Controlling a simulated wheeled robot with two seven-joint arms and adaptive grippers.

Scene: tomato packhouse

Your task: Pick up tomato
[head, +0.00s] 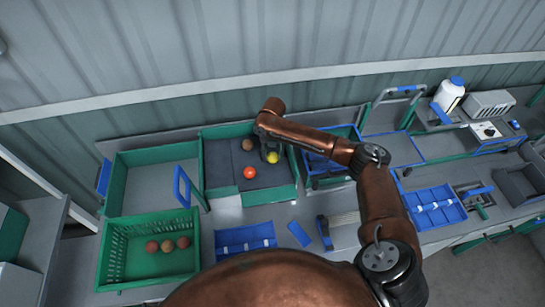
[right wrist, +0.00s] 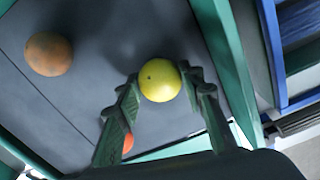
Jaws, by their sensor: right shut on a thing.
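A yellow tomato (right wrist: 160,80) sits between the two fingertips of my right gripper (right wrist: 158,88) in the right wrist view, and the fingers are shut on it. In the head view the yellow tomato (head: 272,158) shows just under my right gripper (head: 268,152), inside the green-walled bin with a dark floor (head: 225,175). A bright orange-red tomato (head: 250,172) lies on that floor, and is partly hidden by a finger in the right wrist view (right wrist: 128,142). A dull brownish-orange tomato (head: 248,144) lies toward the back, also in the right wrist view (right wrist: 48,54). My left gripper is not in view.
A green crate (head: 117,250) at the lower left holds several reddish tomatoes. The bin's green wall (right wrist: 228,60) stands close beside my right gripper. Blue trays (head: 435,207) and a white bottle (head: 449,95) stand to the right. An empty green-walled bay (head: 150,182) lies left.

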